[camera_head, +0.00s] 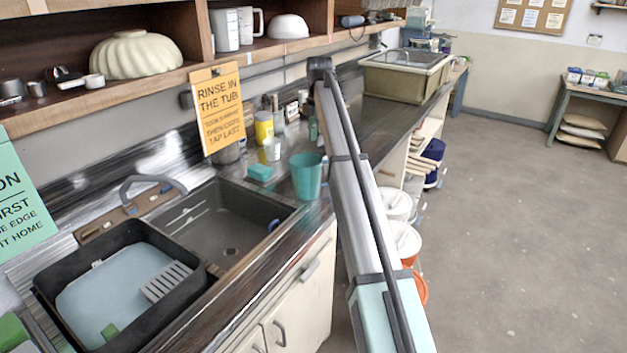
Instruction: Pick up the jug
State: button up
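On the wooden shelf at the top, a white jug (226,30) with faint markings stands upright. Right behind it to the right is a second white vessel with a side handle (246,24); where one ends and the other begins is hard to tell. A teal tumbler-like vessel (306,176) stands on the counter at the right edge of the sink; no handle shows on it. My arm rises from the bottom right to a dark joint near the counter's back. My gripper is not visible, so its state and any hold are hidden.
A white bowl (288,27) and a large fluted bowl (137,55) share the shelf (110,95). An orange sign (219,108) hangs at its edge. Below are the sink (225,225), a black tub (50,290), bottles and a yellow container (264,126). Open floor lies at right.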

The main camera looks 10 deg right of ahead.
jog(key=p, duration=0.3)
send_over(315, 179)
notch_tip(315, 179, down, 10)
jog(key=shift+f, duration=0.25)
jog(key=shift+f+p, duration=1.4)
jog(key=shift+f, duration=1.3)
grip_shut()
